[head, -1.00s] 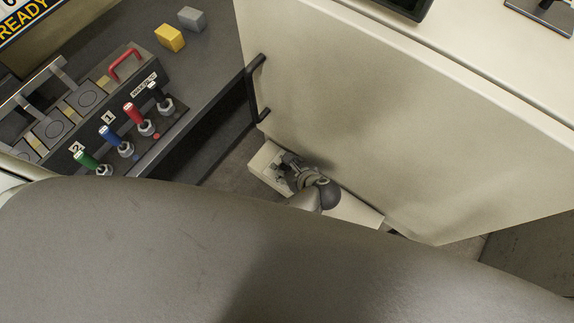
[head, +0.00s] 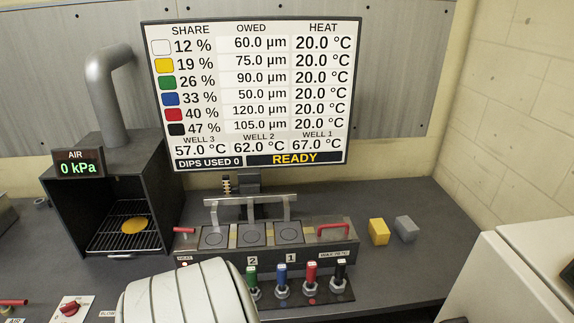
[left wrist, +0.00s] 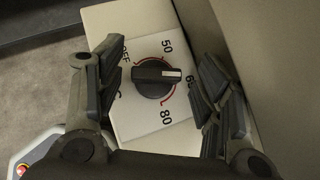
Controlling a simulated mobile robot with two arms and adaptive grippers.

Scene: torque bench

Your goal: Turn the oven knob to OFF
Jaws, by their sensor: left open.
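The oven knob (left wrist: 154,78) shows in the left wrist view: a black round knob with a white pointer mark at its right end. The knob and left gripper are not seen in the head view. My right gripper is not in view.
A pale cabinet wall (left wrist: 248,45) runs close beside the right finger. In the head view the bench (head: 420,215) holds a black oven box (head: 110,195), a rack with coloured levers (head: 282,280), a yellow block (head: 379,231) and a grey block (head: 406,228). A display (head: 250,95) stands behind.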

